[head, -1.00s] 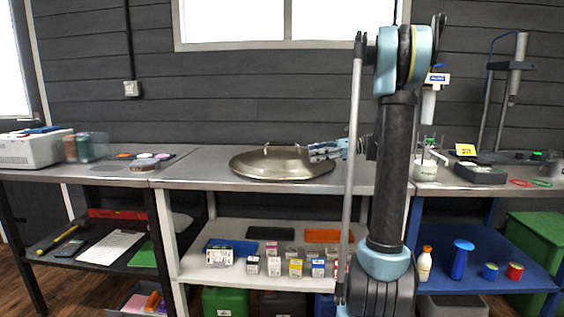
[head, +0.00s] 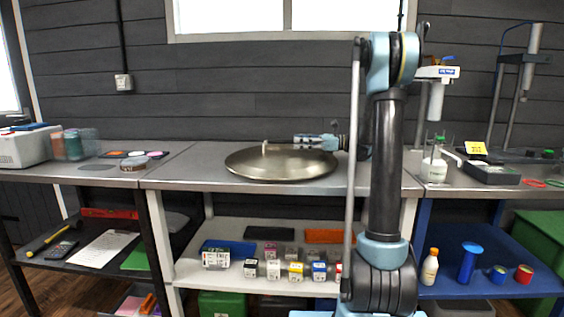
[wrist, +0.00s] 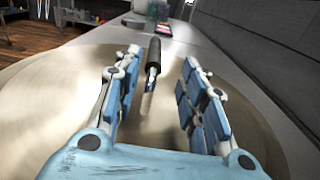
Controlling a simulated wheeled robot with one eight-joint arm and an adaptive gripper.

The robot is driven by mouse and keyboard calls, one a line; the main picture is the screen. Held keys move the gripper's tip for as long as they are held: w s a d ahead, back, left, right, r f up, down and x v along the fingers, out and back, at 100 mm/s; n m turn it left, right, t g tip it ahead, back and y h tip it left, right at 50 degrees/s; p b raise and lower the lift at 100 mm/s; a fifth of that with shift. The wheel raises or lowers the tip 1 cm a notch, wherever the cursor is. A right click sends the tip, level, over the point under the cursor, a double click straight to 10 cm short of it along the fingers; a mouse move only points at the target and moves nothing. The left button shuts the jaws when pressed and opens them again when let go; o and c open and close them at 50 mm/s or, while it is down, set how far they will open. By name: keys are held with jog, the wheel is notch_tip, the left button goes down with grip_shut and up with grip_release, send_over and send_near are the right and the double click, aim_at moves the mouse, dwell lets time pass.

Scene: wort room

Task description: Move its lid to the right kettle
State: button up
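A wide, round, shiny metal lid (head: 255,166) lies flat on the middle metal bench. Its raised handle (head: 264,149) stands up near its centre. The handle, with a dark grip and metal post, also shows in the wrist view (wrist: 153,58). My gripper (head: 296,143) reaches in from the right, low over the lid. In the wrist view my gripper (wrist: 162,58) has its two blue-padded fingers spread apart. The handle stands in line with the gap between them, near the fingertips, with space on both sides. I cannot make out any kettle.
The metal bench (head: 190,172) is mostly clear around the lid. A stand with a white-headed device (head: 437,73) and a bottle (head: 433,165) are to the right. Small boxes (head: 296,272) fill the shelf below. Petri dishes (head: 134,163) and a white machine (head: 22,148) are at left.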

aim_at(281, 141)
jog(key=shift+s+a+r, duration=0.1)
jog(key=shift+s+a, duration=0.05)
jog(key=shift+a, duration=1.9)
jog(key=shift+s+a+r, duration=0.1)
jog(key=shift+a, duration=1.95)
grip_shut()
